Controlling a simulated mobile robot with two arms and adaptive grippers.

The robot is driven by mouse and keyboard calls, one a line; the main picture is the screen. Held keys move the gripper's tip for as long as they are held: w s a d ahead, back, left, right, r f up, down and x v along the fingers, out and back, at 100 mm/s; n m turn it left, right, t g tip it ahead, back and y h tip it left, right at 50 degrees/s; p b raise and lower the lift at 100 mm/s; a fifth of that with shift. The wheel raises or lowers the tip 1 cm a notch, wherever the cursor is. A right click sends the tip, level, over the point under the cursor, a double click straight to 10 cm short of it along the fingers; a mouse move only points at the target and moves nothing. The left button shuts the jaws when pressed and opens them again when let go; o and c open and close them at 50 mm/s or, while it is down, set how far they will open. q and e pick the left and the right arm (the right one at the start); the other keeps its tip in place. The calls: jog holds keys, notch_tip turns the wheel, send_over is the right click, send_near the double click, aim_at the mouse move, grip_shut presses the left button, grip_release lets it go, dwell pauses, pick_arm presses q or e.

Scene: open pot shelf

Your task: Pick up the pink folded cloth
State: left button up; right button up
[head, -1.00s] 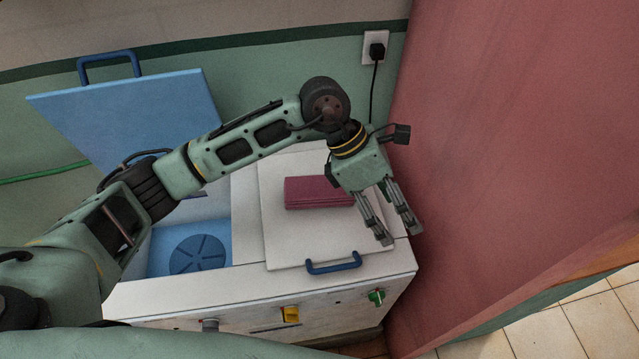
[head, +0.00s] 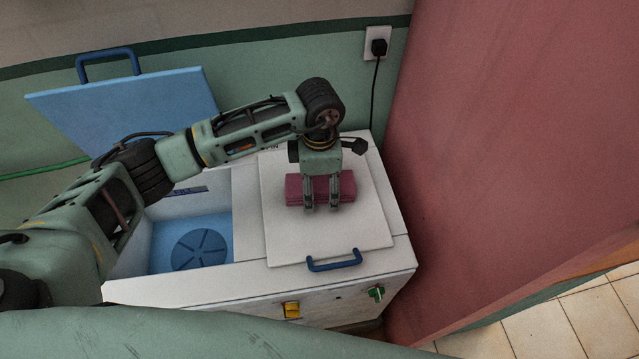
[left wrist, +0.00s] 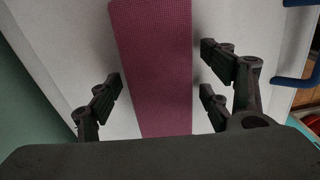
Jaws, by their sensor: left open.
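The pink folded cloth (head: 346,187) lies on the closed white lid (head: 290,235) on the right part of the machine. My left gripper (head: 321,208) points down over the cloth and covers its middle in the head view. In the left wrist view the cloth (left wrist: 155,60) runs between the open fingers of my left gripper (left wrist: 165,92). White lid surface shows between the cloth and the fingers on both sides. I cannot tell the exact height of the fingertips above the lid. My right gripper is not in view.
A blue lid (head: 130,115) stands raised at the left, behind an open blue tub (head: 165,250). A blue handle (head: 334,262) is at the white lid's front edge. A red wall (head: 480,150) rises close on the right. A socket with a black plug (head: 378,47) is behind.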

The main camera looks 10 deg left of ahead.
pick_arm(q)
jog(key=shift+f, duration=0.1)
jog(key=shift+c, duration=0.3)
jog(key=c, duration=1.3)
jog(key=shift+o, duration=0.2)
